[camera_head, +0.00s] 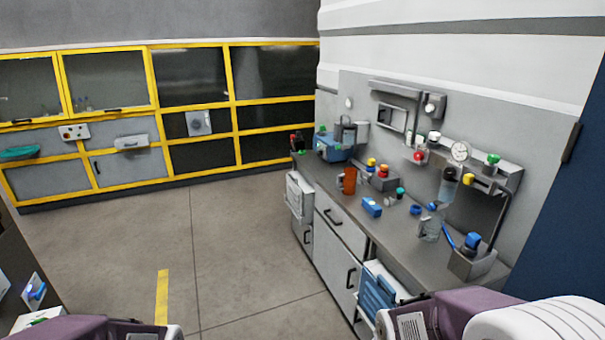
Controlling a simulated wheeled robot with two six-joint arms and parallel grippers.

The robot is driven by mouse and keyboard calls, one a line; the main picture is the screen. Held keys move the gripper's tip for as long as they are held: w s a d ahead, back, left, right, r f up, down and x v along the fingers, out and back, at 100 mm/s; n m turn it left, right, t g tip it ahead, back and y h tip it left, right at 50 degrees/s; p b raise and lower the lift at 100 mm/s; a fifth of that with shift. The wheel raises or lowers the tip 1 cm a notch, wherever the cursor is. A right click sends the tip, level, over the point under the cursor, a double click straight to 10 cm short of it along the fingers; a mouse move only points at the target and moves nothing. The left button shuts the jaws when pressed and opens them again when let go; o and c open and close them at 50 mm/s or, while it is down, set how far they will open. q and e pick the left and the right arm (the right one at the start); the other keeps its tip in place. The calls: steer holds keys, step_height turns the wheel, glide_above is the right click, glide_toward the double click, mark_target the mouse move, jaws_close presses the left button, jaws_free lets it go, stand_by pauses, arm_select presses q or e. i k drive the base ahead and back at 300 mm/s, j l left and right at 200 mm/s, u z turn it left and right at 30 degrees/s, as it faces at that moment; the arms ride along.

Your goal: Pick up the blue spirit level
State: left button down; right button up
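A small blue block (372,206) lies on the grey counter, near its front edge and right of an orange-brown cup. It may be the blue spirit level, but it is too small to be sure. No gripper touches it. Purple and white parts of my two arms show at the bottom left and bottom right. The fingers of both grippers are out of view.
The counter (405,232) runs along the right wall. The orange-brown cup (348,181), a blue machine (331,149), a clear jug (429,229) and a grey bin (470,265) stand on it. The floor (235,255) is clear.

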mark_target(368, 203)
steer(key=i+j+u, duration=0.1)
steer(key=i+u, duration=0.2)
steer(key=i, duration=1.85)
steer(key=i+z, duration=0.7)
steer(key=i+j+z, duration=0.2)
steer(key=i+z, duration=0.15)
